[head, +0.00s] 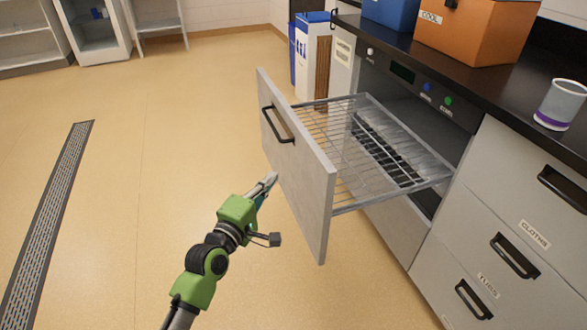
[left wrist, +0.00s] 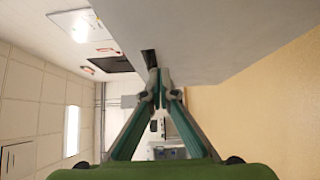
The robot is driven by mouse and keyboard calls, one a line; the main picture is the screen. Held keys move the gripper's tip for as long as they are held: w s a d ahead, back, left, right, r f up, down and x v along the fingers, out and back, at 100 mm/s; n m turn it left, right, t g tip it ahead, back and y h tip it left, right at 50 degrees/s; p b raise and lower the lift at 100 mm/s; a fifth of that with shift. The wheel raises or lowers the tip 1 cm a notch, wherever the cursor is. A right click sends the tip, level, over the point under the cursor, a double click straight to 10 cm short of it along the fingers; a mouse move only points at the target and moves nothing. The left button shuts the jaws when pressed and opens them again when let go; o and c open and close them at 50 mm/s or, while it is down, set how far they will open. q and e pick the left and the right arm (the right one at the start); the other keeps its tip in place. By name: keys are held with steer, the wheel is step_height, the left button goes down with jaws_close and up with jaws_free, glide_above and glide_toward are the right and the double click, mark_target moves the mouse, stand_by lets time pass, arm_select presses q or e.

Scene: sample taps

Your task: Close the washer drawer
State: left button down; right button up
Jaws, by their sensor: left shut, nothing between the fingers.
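The washer drawer (head: 300,175) is pulled out from the counter in the head view, with a grey front panel, a black handle and a wire rack behind the panel. My left gripper (head: 270,180) is shut and empty, close to the outer face of the panel, below the handle. In the left wrist view the gripper's fingertips (left wrist: 160,76) are together, near the grey panel (left wrist: 220,35). I cannot tell whether they touch it. My right gripper is not in view.
A dark counter (head: 470,70) holds an orange box (head: 475,35), a blue box and a grey cup (head: 560,104). Labelled drawers (head: 510,220) stand right of the washer. Bins (head: 312,55) stand behind it. The floor to the left is clear, with a drain grate (head: 45,220).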

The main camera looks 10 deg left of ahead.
mark_target(299, 157)
arm_select(q)
steer(key=w+d, duration=0.1)
steer(key=w, duration=0.1)
steer(key=w+d, duration=0.1)
steer(key=w, duration=0.1)
steer(key=w+d+b, duration=0.1)
steer(key=w, duration=0.1)
steer(key=shift+w+d, duration=0.3)
steer(key=shift+d, duration=0.1)
steer(key=shift+w+d, duration=0.15)
steer(key=shift+d, duration=0.1)
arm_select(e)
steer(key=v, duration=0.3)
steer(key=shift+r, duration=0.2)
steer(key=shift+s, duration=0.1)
arm_select(q)
steer(key=shift+w, duration=0.1)
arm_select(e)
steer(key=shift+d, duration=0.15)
